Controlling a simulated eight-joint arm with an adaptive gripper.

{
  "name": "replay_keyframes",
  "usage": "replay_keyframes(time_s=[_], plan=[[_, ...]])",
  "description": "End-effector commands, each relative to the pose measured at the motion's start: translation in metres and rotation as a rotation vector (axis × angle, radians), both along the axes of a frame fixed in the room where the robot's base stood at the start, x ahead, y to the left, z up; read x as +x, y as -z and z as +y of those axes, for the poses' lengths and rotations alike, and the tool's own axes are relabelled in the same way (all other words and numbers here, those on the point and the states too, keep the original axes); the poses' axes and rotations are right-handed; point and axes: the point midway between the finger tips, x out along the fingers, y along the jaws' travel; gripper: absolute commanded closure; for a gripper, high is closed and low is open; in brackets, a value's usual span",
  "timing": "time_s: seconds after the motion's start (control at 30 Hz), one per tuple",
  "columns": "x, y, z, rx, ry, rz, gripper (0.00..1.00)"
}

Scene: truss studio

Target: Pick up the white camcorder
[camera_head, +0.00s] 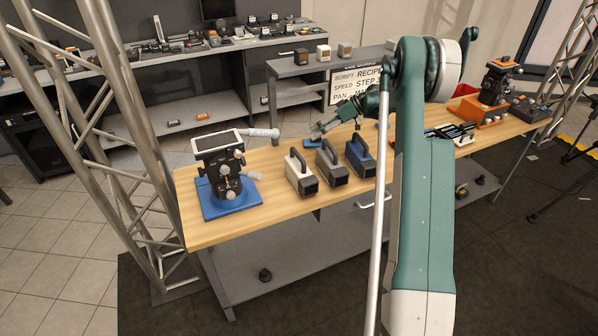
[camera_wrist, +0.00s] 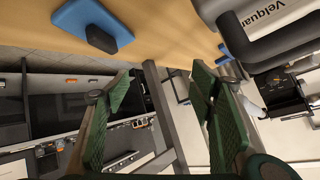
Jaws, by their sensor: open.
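The white camcorder (camera_head: 300,172) stands upright on the wooden table, with a dark handle on top and a dark front end. It is the leftmost of three camcorders in a row. My gripper (camera_head: 324,127) is above the far side of the table, behind the row and apart from the white camcorder. In the wrist view my gripper (camera_wrist: 160,105) has its two green fingers spread wide with nothing between them. A pale body marked "Velquar" with a dark handle (camera_wrist: 280,25) shows at the upper right there; I cannot tell which camcorder it is.
A grey camcorder (camera_head: 331,163) and a blue camcorder (camera_head: 360,157) stand close to the right. A device on a blue base (camera_head: 229,197) stands at the left end of the wooden table (camera_head: 240,225). A sign (camera_head: 357,86) stands behind. Truss legs (camera_head: 128,130) rise at left.

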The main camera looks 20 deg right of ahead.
Motion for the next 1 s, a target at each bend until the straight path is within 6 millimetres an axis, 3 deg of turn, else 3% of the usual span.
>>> replay_keyframes(time_s=[0.4, 0.9, 1.0], plan=[[-0.032, -0.027, 0.067, -0.118, 0.148, 0.141, 0.45], [-0.079, -0.050, 0.118, -0.237, 0.310, 0.224, 0.45], [-0.096, -0.039, 0.130, -0.274, 0.353, 0.244, 0.45]])
